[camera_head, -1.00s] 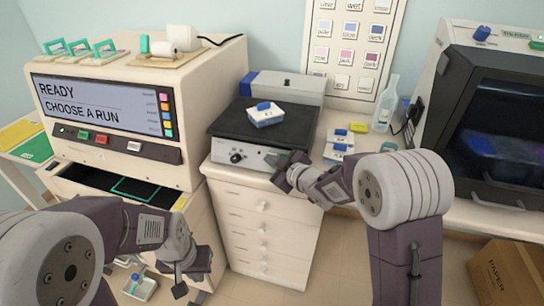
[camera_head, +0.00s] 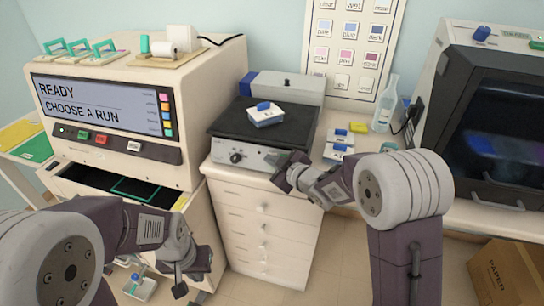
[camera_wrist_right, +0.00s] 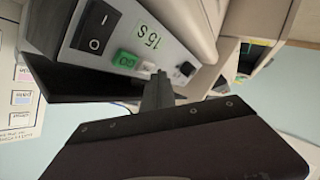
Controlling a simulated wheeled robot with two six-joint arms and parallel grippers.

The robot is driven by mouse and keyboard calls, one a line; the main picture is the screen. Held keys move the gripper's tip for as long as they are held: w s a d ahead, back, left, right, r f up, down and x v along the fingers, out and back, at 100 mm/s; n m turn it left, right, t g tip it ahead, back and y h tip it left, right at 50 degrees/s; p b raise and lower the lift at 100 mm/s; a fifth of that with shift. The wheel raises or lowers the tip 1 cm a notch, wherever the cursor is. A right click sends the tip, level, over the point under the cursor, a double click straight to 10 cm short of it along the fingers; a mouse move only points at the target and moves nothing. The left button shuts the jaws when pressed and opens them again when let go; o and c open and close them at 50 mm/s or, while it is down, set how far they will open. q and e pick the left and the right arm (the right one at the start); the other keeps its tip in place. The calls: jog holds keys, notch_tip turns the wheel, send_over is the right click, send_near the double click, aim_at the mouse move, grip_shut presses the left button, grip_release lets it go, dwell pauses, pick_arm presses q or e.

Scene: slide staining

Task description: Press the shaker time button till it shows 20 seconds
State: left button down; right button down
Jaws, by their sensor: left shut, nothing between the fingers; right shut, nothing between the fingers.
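The shaker (camera_head: 222,153) is a pale box with a black top plate and a dark knob on its front. In the right wrist view its front panel (camera_wrist_right: 185,45) appears turned, with a "15 S" readout (camera_wrist_right: 148,36), a green button (camera_wrist_right: 124,60) and a small white button (camera_wrist_right: 148,67). My right gripper (camera_wrist_right: 160,76) is shut and empty, its tip right by the white button; I cannot tell whether it touches. In the head view my right gripper (camera_head: 284,160) hides the panel's right part. My left gripper (camera_head: 181,290) is shut and empty, low at the left.
A white rack with a blue clip (camera_head: 266,117) sits on the shaker's plate. Small blue and yellow items (camera_head: 340,146) and a bottle (camera_head: 385,108) stand to the right. The stainer (camera_head: 110,90) reads "READY CHOOSE A RUN", with an open drawer below. A dark-fronted cabinet (camera_head: 500,125) is far right.

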jog(key=shift+w, duration=0.1)
dwell(0.3)
jog(key=shift+w+d+f, duration=0.15)
jog(key=shift+w+f, duration=0.05)
jog(key=shift+w, duration=0.1)
jog(key=shift+w+d+f, duration=0.1)
jog(key=shift+w, duration=0.2)
dwell(0.6)
jog(key=shift+s, duration=0.1)
jog(key=shift+s+a+r, duration=0.25)
jog(key=shift+s+r, duration=0.05)
jog(key=shift+s, duration=0.3)
jog(key=shift+s, duration=0.1)
jog(key=shift+s+a+r+b, duration=0.15)
jog(key=shift+s+a+r, duration=0.15)
jog(key=shift+s, duration=0.4)
jog(key=shift+s+a+r+b, duration=0.15)
jog(key=shift+s+r, duration=0.15)
jog(key=shift+s, duration=0.4)
jog(key=shift+s+a+r+b, duration=0.15)
jog(key=shift+s+a+r, duration=0.15)
jog(key=shift+s, duration=0.4)
jog(key=shift+d, duration=0.1)
